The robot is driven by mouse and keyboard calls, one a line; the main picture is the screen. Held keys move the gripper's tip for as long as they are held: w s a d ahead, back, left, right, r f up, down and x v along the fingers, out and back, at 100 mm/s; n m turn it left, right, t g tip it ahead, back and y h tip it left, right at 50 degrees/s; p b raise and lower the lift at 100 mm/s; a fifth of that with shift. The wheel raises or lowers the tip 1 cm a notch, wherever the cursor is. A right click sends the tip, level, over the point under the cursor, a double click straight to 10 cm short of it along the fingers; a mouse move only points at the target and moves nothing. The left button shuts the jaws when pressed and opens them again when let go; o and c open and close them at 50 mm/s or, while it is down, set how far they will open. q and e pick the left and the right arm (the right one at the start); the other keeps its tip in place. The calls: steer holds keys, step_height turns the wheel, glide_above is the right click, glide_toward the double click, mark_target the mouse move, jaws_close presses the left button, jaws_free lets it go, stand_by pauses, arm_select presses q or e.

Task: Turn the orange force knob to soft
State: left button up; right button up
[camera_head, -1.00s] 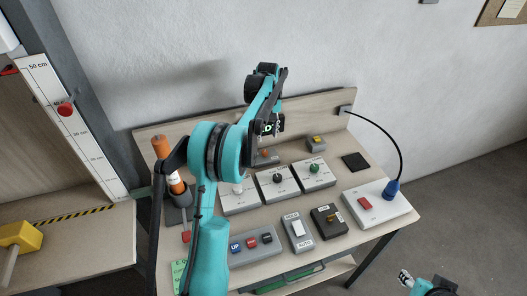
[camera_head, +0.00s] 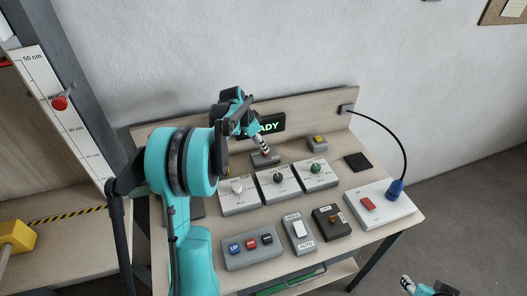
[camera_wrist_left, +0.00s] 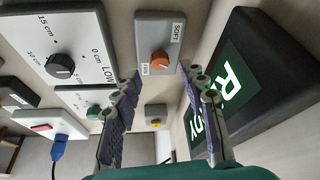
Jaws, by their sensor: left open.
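The orange force knob (camera_wrist_left: 160,60) sits on a small grey box (camera_wrist_left: 146,32) with a SOFT label at one end and another label, seemingly FIRM, near the knob. In the head view the grey box (camera_head: 258,161) stands behind the row of dial boxes, and my gripper hides the knob. My left gripper (camera_head: 264,148) points down over this box. In the left wrist view my left gripper (camera_wrist_left: 163,82) is open and empty, its fingertips either side of the knob's line and apart from it. My right gripper (camera_head: 406,284) shows at the lower right edge, small.
A black display (camera_head: 272,125) reading READY stands close behind the left gripper. Dial boxes with white (camera_head: 238,187), black (camera_head: 278,178) and green (camera_head: 316,168) knobs stand in front. A small grey box with a yellow part (camera_head: 317,143) is to the right.

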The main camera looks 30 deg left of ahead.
arm_select(q)
steer(key=b+x, duration=0.1)
steer(key=x, duration=0.3)
steer(key=shift+f, duration=0.2)
jaws_close()
steer(key=shift+n, duration=0.3)
steer(key=shift+d+n+y+p, duration=0.2)
steer(key=shift+n+y+p, duration=0.7)
steer(key=shift+n, duration=1.8)
steer(key=shift+y+b, duration=0.3)
